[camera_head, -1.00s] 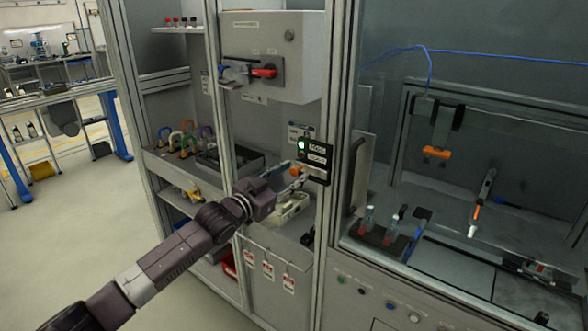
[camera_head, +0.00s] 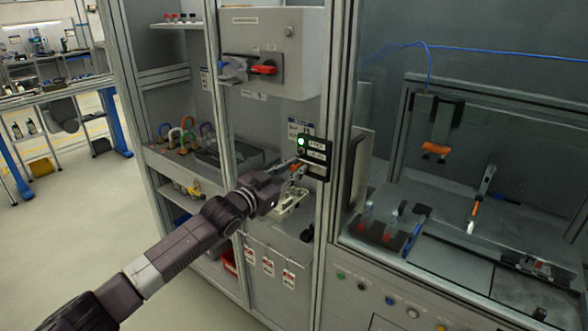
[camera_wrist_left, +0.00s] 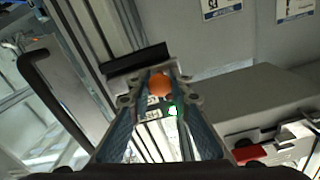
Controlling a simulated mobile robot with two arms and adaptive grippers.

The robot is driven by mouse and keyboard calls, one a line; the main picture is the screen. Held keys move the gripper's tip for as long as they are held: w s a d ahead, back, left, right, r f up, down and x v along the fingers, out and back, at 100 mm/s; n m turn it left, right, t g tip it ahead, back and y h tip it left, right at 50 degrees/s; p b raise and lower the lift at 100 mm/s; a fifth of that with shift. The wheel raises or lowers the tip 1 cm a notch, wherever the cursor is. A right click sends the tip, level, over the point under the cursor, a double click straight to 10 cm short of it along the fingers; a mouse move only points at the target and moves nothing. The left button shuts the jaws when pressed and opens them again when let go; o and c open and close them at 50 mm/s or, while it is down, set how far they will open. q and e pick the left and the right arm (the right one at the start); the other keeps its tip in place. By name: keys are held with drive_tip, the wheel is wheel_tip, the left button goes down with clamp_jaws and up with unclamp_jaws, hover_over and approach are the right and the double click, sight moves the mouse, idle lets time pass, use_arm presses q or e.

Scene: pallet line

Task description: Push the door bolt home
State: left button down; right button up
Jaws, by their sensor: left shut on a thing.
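The door bolt shows as an orange ball knob (camera_head: 294,171) beside the black status box (camera_head: 313,158) on the cabinet's upright. In the left wrist view the orange knob (camera_wrist_left: 160,85) sits between the fingertips. My left gripper (camera_head: 291,165) reaches in from the left and is shut on the knob. The gripper (camera_wrist_left: 160,92) covers much of the bolt, so how far its rod is slid cannot be told. A green light (camera_head: 301,141) is lit on the box. My right gripper is not in view.
A door with a dark handle (camera_head: 354,170) stands right of the upright, by the glass-fronted cell. A grey box with a red switch (camera_head: 264,70) is above. Coloured padlocks (camera_head: 183,137) stand on the left shelf. Red tags (camera_head: 268,266) hang below.

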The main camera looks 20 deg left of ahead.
sight(315, 169)
use_arm(q)
drive_tip(key=d, duration=0.1)
drive_tip(key=s+d, duration=0.1)
drive_tip(key=d+p, duration=0.1)
drive_tip(key=d, duration=0.1)
drive_tip(key=shift+s+d, duration=0.1)
drive_tip(key=shift+s, duration=0.15)
drive_tip(key=c, duration=2.1)
unclamp_jaws()
drive_tip(key=o, duration=0.4)
drive_tip(key=shift+d, duration=0.1)
drive_tip(key=shift+c, duration=0.2)
drive_tip(key=shift+s+a+f, duration=0.1)
drive_tip(key=shift+s+a, duration=0.2)
drive_tip(key=shift+s, duration=0.2)
drive_tip(key=v, duration=1.1)
